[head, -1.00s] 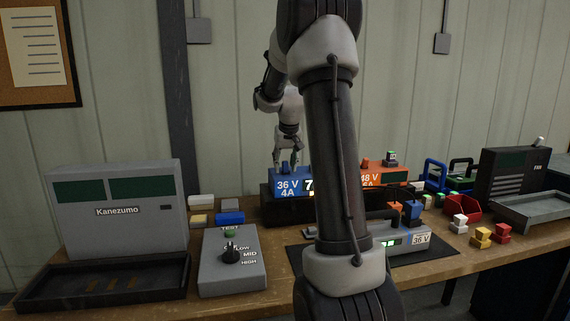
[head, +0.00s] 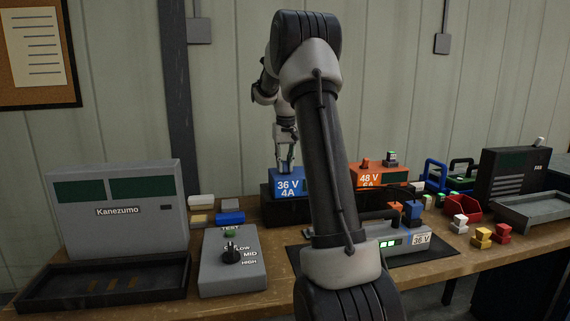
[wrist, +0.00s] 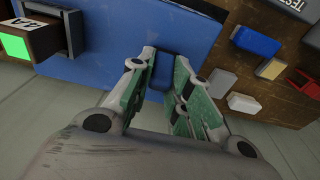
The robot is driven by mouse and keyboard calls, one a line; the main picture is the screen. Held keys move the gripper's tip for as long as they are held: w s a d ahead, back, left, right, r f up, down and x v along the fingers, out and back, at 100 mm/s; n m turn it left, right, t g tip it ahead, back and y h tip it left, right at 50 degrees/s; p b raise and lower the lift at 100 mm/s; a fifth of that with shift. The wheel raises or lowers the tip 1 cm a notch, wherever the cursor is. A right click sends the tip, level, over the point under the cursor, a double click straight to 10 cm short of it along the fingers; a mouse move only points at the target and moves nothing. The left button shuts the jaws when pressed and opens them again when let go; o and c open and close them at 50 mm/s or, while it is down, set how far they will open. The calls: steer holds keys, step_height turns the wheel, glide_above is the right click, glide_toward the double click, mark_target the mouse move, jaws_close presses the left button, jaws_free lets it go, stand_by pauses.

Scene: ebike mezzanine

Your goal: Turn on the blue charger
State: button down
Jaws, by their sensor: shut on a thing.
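The blue charger (head: 289,184), marked 36 V 4A, stands on a dark base at the back of the bench. My arm hides its right part. Its blue top fills the upper middle of the wrist view (wrist: 130,40). My gripper (head: 285,168) points down at the charger's top. In the wrist view, my gripper (wrist: 162,68) has its green-padded fingers on either side of a small darker blue piece (wrist: 161,72) at the charger's edge. The fingers are shut on this piece, which looks like a switch or knob. Its setting cannot be told.
An orange 48 V charger (head: 370,180) stands to the right. A grey 36 V battery (head: 400,242), a grey tester (head: 232,272) and a Kanezumo unit (head: 118,235) are in front and left.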

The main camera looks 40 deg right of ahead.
mark_target(286, 164)
steer(key=c, duration=1.3)
jaws_free()
steer(key=shift+r, duration=0.1)
steer(key=r, duration=0.8)
steer(key=s+r, duration=0.1)
steer(key=r, duration=0.2)
steer(key=shift+s+a+r, duration=0.1)
steer(key=shift+a+r, duration=0.2)
steer(key=shift+r, duration=0.1)
